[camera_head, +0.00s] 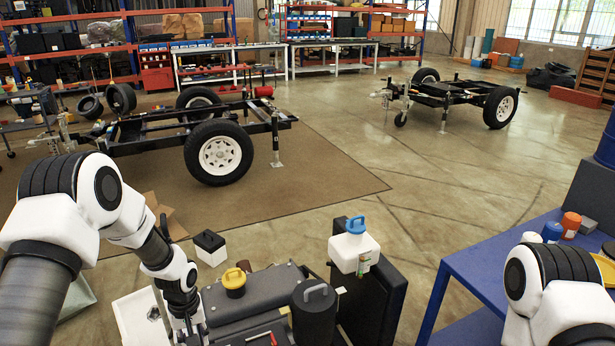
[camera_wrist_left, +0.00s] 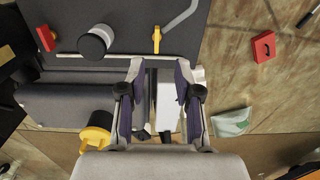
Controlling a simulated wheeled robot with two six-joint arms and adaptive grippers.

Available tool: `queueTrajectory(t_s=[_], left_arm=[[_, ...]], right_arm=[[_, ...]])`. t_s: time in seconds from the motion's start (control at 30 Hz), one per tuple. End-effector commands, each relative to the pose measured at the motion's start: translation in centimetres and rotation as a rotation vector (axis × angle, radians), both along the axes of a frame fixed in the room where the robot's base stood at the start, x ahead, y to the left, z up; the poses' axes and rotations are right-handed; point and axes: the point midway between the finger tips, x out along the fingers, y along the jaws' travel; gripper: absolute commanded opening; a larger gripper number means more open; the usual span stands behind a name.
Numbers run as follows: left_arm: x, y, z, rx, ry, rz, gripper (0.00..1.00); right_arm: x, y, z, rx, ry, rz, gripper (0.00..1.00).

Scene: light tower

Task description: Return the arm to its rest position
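My left arm (camera_head: 170,265) comes in from the left and reaches down beside the dark machine (camera_head: 262,296). In the left wrist view my left gripper (camera_wrist_left: 158,75) has its two fingers apart. A white block-like part shows below and between the fingers; I see no sign of it being gripped. In the head view the fingertips are hidden at the bottom edge. My right arm (camera_head: 562,285) shows at the lower right; its gripper is outside the picture.
The machine bears a yellow cap (camera_head: 233,281), a black cylinder (camera_head: 314,303) and a white reservoir (camera_head: 354,250) with a blue cap. A blue table (camera_head: 478,257) stands right. A trailer frame (camera_head: 222,158) stands behind on a mat. Open floor lies between.

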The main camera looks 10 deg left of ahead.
Motion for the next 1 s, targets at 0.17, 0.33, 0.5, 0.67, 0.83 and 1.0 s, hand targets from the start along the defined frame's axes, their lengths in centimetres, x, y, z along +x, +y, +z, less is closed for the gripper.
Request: queueTrajectory(t_s=[0.17, 0.33, 0.5, 0.67, 0.83, 1.0], left_arm=[[-9.4, -2.9, -6.2, -0.006, 0.209, -0.046, 0.33], [-24.0, -7.5, -10.7, -0.078, 0.31, -0.169, 0.33], [-30.6, -8.7, -9.3, -0.069, 0.147, -0.373, 0.33], [-28.0, -8.2, -9.0, -0.016, -0.022, -0.502, 0.33], [-27.8, -8.2, -9.0, -0.015, -0.028, -0.525, 0.33], [-27.8, -8.2, -9.0, -0.016, -0.028, -0.523, 0.33]], right_arm=[[0.0, 0.0, 0.0, 0.0, 0.0, 0.0, 0.4], [0.0, 0.0, 0.0, 0.0, 0.0, 0.0, 0.4], [0.0, 0.0, 0.0, 0.0, 0.0, 0.0, 0.4], [0.0, 0.0, 0.0, 0.0, 0.0, 0.0, 0.4], [0.0, 0.0, 0.0, 0.0, 0.0, 0.0, 0.4], [0.0, 0.0, 0.0, 0.0, 0.0, 0.0, 0.4]])
